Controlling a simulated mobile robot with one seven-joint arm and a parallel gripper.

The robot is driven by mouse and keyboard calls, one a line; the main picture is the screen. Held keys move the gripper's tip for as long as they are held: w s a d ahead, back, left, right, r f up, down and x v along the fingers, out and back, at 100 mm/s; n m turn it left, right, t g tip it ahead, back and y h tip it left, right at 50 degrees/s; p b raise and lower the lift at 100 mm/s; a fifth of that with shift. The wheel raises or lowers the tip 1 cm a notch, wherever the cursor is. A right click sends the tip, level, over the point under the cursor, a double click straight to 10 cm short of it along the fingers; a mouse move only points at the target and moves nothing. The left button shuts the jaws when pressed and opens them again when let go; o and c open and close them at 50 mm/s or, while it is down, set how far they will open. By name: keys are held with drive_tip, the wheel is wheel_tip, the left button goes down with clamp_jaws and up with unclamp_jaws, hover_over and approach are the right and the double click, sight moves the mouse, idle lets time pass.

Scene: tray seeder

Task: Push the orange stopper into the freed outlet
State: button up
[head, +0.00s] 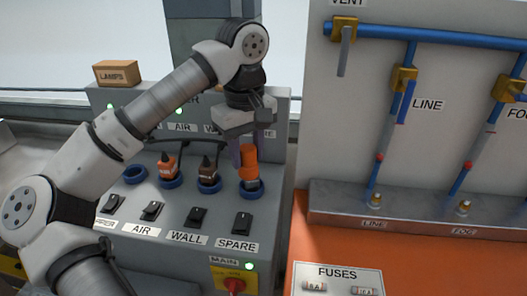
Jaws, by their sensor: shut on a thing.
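An orange stopper (249,163) stands upright at the rightmost blue-ringed outlet (252,194), above the SPARE switch. Its lower end meets or overlaps the ring; how deep it sits I cannot tell. My gripper (247,153) reaches down from above and is shut on the stopper's upper part. The leftmost blue-ringed outlet (135,175) is empty.
Several black switches, including the SPARE one (242,222), line the panel's front. A MAIN box with a red knob (234,286) is below. A LAMPS box (117,73) stands behind. A white board with blue pipes (430,38) rises at right, above a FUSES card (338,274).

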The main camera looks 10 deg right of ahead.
drive_tip(key=w+a+p, duration=0.6)
drive_tip(key=w+a, duration=0.3)
drive_tip(key=a, duration=0.7)
drive_tip(key=w+a+f+p, duration=0.1)
drive_tip(key=w+a+p, duration=0.5)
drive_tip(key=a, duration=1)
drive_tip(key=w, duration=0.3)
drive_tip(key=shift+w+f, duration=0.15)
drive_tip(key=shift+w, duration=0.2)
drive_tip(key=shift+f, duration=0.15)
drive_tip(key=shift+f+b, duration=1.1)
drive_tip(key=shift+f, duration=4.3)
drive_tip(key=shift+f+p, duration=0.3)
drive_tip(key=shift+f, duration=0.35)
drive_tip(key=o, duration=1.1)
